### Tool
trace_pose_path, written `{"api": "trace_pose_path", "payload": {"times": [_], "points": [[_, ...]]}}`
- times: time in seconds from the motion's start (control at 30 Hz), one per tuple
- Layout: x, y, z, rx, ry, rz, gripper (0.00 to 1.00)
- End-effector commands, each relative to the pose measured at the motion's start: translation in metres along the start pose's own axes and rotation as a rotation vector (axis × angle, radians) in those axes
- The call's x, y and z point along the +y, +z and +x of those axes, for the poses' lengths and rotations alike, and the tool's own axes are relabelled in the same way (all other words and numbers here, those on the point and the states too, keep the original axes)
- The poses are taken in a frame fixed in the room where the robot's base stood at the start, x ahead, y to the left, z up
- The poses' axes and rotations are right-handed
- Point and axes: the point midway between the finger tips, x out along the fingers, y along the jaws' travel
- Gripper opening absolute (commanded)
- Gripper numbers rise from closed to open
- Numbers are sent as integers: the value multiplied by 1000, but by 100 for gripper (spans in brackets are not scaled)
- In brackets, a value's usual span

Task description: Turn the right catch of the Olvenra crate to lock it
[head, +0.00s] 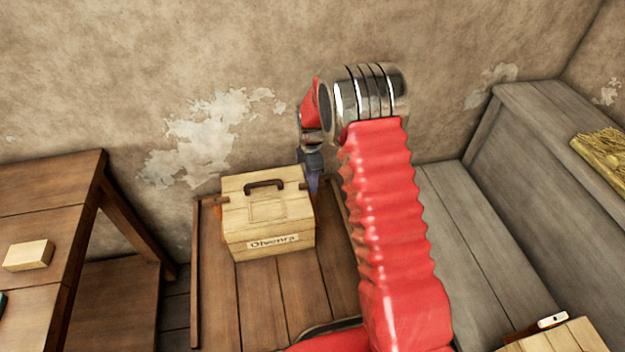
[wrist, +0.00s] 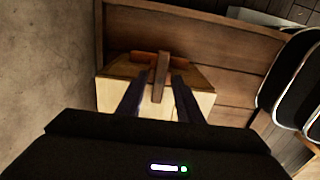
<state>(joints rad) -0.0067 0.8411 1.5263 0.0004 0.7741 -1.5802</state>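The Olvenra crate (head: 268,222) is a pale wooden box with a dark handle on its lid and a name label on its front. My gripper (head: 314,184) points down at the crate's right side, partly hidden behind my red arm. In the wrist view, the pale crate (wrist: 204,101) lies below my gripper (wrist: 161,80). Its two dark fingers stand apart, on either side of a brown bar (wrist: 161,72) that looks like the catch. A small gap seems to show on each side of the bar. An orange piece (wrist: 144,57) lies behind the bar.
The crate stands on a brown plank surface (head: 285,295) with a raised edge. A brown table (head: 45,200) with a small pale block (head: 28,255) is at left. A grey bench (head: 545,150) is at right. The plastered wall (head: 220,60) is close behind.

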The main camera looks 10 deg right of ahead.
Motion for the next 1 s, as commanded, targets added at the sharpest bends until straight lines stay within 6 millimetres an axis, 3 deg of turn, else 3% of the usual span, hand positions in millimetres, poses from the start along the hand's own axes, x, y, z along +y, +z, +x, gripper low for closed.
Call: {"api": "trace_pose_path", "payload": {"times": [0.27, 0.8, 1.0], "points": [[0, 0, -17, 0, 1, 0, 33], [1, 0, -108, 0, 2, 0, 33], [1, 0, -132, 0, 1, 0, 33]]}}
